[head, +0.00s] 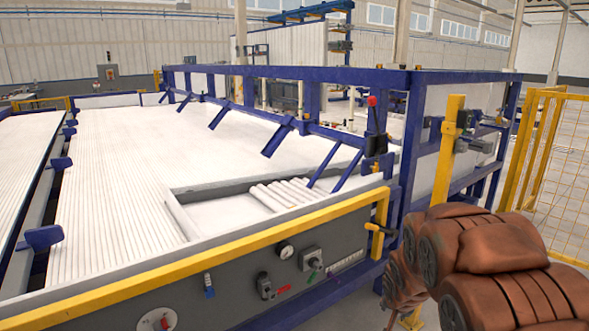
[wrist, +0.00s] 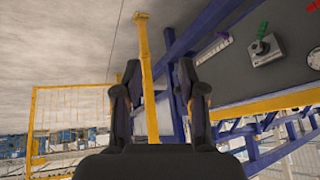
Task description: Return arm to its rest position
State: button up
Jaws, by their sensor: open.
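My brown arm is folded at the lower right of the head view, beside the front right corner of the machine. My gripper (wrist: 156,80) shows in the wrist view with its two dark fingers apart and nothing between them. A yellow post (wrist: 147,75) shows in the gap, beyond the fingers. I cannot make out the gripper in the head view. Several short white pipes (head: 284,193) lie side by side in the tray (head: 215,212) on the machine.
A blue-framed machine (head: 292,72) with a wide white bed (head: 135,160) stands in front of me. A yellow rail (head: 200,265) runs along its front above a grey control panel (head: 325,262). A yellow mesh fence (head: 560,140) stands at the right; floor shows between.

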jog(key=s+a+r+n+g+y, duration=0.1)
jog(key=s+a+r+n+g, duration=0.15)
jog(key=s, duration=1.15)
jog(key=s+a+r+n+g+p, duration=0.1)
jog(key=s+a+r+g, duration=0.25)
jog(key=s, duration=1.05)
jog(key=s+a+r+n+g+y, duration=0.1)
jog(key=s+a+r+n+g, duration=0.2)
jog(key=s, duration=1.1)
notch_tip(320, 180, up, 15)
jog(key=w+d+t+p, duration=0.1)
jog(key=p, duration=1.2)
jog(key=shift+w+m, duration=0.25)
jog(key=shift+m, duration=0.1)
jog(key=shift+f, duration=0.1)
